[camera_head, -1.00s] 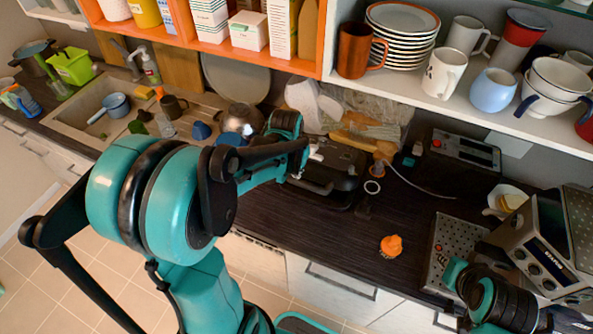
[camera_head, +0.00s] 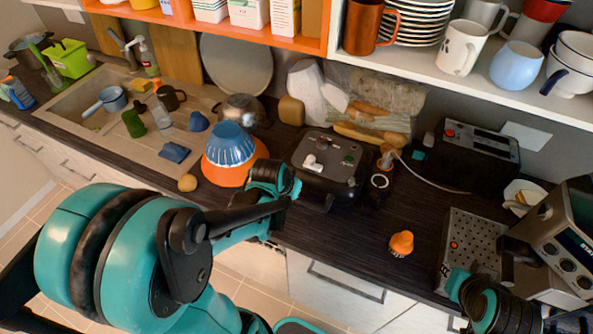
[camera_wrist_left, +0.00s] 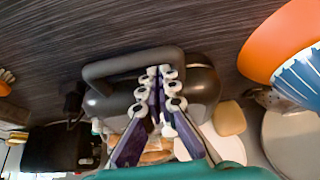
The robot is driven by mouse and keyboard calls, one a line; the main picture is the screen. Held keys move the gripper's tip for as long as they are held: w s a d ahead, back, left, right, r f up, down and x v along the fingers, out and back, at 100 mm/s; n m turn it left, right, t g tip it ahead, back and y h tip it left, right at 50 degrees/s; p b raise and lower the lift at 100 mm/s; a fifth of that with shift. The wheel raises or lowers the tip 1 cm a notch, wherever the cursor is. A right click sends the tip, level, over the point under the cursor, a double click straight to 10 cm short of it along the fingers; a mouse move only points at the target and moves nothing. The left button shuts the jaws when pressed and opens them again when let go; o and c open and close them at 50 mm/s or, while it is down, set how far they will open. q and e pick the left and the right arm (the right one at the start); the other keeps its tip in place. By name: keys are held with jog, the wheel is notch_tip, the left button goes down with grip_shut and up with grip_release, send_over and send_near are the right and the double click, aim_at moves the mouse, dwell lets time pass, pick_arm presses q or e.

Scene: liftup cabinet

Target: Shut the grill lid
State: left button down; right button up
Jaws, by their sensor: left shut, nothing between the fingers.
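In the head view my left wrist is at the grill's front left, and the fingers are hard to make out.
An orange bowl (camera_head: 222,175) with a blue one (camera_head: 230,146) stands close left of the grill. Bread (camera_head: 358,134) lies behind it. An orange-topped brush (camera_head: 401,243) and a coffee machine (camera_head: 560,235) are right. The counter before the brush is clear.

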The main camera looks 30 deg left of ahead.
pick_arm(q)
jog(key=r+p, duration=0.2)
jog(key=r, duration=0.1)
jog(key=shift+w+r, duration=0.25)
jog(key=shift+w, duration=0.15)
jog(key=s+p+v, duration=0.1)
jog(key=p+v, duration=0.2)
jog(key=v, duration=0.7)
jog(key=shift+f+p, duration=0.3)
jog(key=shift+p, duration=0.1)
jog(key=shift+d, duration=0.1)
jog(key=s+d+f+t+b, duration=0.1)
jog(key=s+d+f+b, duration=0.4)
jog(key=b, duration=0.9)
notch_tip(320, 180, down, 4)
jog(key=d, duration=0.2)
jog(key=shift+d+r+m+t, duration=0.2)
jog(key=shift+d+m+t, duration=0.05)
jog(key=shift+m+t, duration=0.05)
